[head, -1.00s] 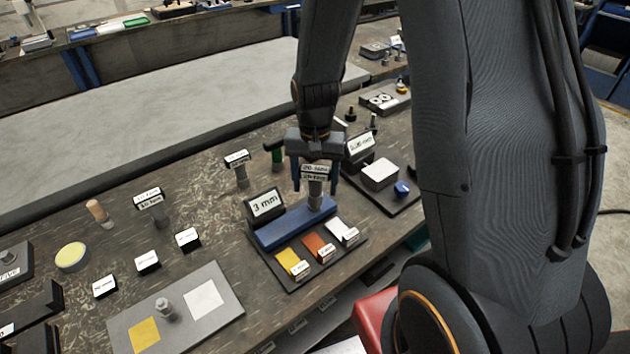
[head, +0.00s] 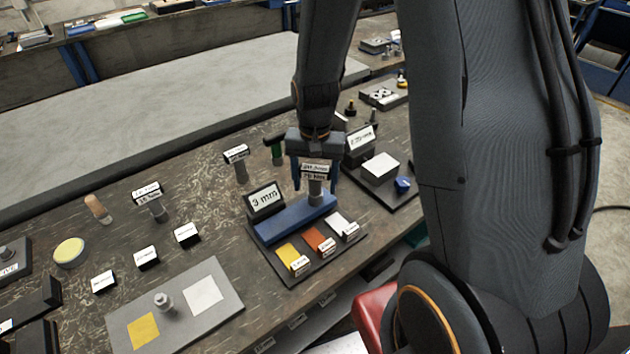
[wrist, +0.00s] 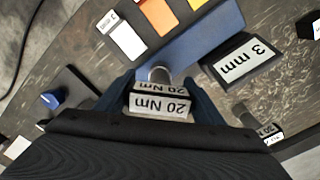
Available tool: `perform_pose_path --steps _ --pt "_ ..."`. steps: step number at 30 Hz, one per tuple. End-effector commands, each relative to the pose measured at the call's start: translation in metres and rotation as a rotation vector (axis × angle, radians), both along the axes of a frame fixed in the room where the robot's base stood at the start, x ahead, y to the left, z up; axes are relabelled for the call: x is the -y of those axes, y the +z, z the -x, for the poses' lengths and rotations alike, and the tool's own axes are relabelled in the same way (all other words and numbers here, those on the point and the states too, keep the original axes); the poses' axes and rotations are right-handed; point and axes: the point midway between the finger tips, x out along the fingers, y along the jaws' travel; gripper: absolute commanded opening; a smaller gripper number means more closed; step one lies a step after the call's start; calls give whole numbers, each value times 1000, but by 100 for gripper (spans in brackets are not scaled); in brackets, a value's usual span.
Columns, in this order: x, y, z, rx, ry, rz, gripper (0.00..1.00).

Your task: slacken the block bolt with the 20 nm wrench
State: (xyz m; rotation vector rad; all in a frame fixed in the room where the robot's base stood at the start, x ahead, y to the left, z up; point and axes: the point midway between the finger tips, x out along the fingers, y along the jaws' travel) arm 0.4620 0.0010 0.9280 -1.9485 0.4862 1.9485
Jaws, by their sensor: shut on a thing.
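The 20 Nm wrench (head: 315,171) is upright over the blue block (head: 298,221). Its label reads "20 Nm" in the wrist view (wrist: 160,104). My gripper (head: 315,186) points down and is shut on the wrench, with a blue finger on each side. The wrench's grey shaft reaches down to the right part of the block, which also shows in the wrist view (wrist: 205,45). The block bolt is hidden under the wrench, so I cannot tell how well it is seated.
A "3 mm" sign (head: 265,201) stands behind the block. Yellow, orange and white patches (head: 311,239) with small labels lie in front. Other labelled wrenches (head: 150,198) stand to the left. A plate with a bolt (head: 162,301) lies at front left. A blue knob (head: 402,186) sits to the right.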

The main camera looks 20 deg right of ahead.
Motion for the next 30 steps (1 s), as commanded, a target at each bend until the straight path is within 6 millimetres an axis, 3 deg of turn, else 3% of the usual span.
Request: perform_pose_path --steps 5,15,26,30 --pt "0 1 0 0 48 0 27" --pt "0 1 0 1 336 0 27" --pt "1 1 -1 2 363 0 27" --pt "1 1 0 1 475 0 27"
